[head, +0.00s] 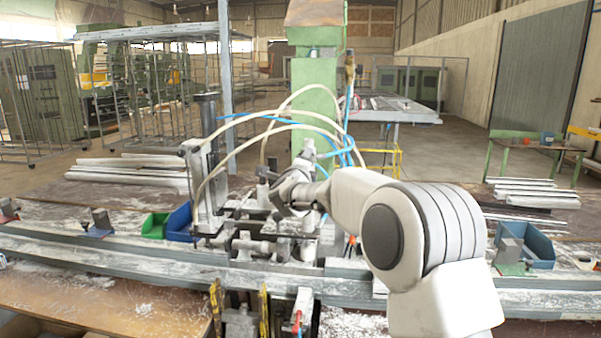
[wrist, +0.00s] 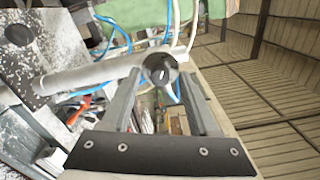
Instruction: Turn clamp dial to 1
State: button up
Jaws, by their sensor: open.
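In the wrist view a round dark knob end (wrist: 157,65) with a small pale mark on its face sits at the end of a grey cylinder; it looks like the clamp dial. My gripper (wrist: 161,76) is open, with one finger on each side of this knob near the fingertips. I cannot tell whether either finger touches it. No number on the dial is readable. In the head view my gripper (head: 283,197) is at the clamp machine (head: 207,175), and my arm hides the dial there.
Blue and cream hoses (head: 333,122) arch over the machine close to my gripper. A green post (head: 314,105) stands behind it. Blue (head: 178,224) and green (head: 154,226) bins sit left of the clamp, and a grey-blue bin (head: 537,247) is to the right. A long metal rail (head: 100,256) runs along the bench.

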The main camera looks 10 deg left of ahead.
jog(key=s+b, duration=0.4)
jog(key=s, duration=1.3)
jog(key=shift+a, duration=0.25)
jog(key=s+d+f+n+g, duration=0.4)
jog(key=s+d+n, duration=0.3)
jog(key=s, duration=0.4)
jog(key=s+d+f+n+g, duration=0.4)
jog(key=s+d+f+n, duration=0.2)
jog(key=s, duration=0.6)
jog(key=s+d+f+n+g, duration=0.4)
jog(key=s+d+f+n, duration=0.1)
jog(key=s+d+n, duration=0.4)
jog(key=shift+s+d+f+y, duration=0.35)
jog(key=shift+s+d, duration=0.35)
jog(key=shift+s, duration=0.45)
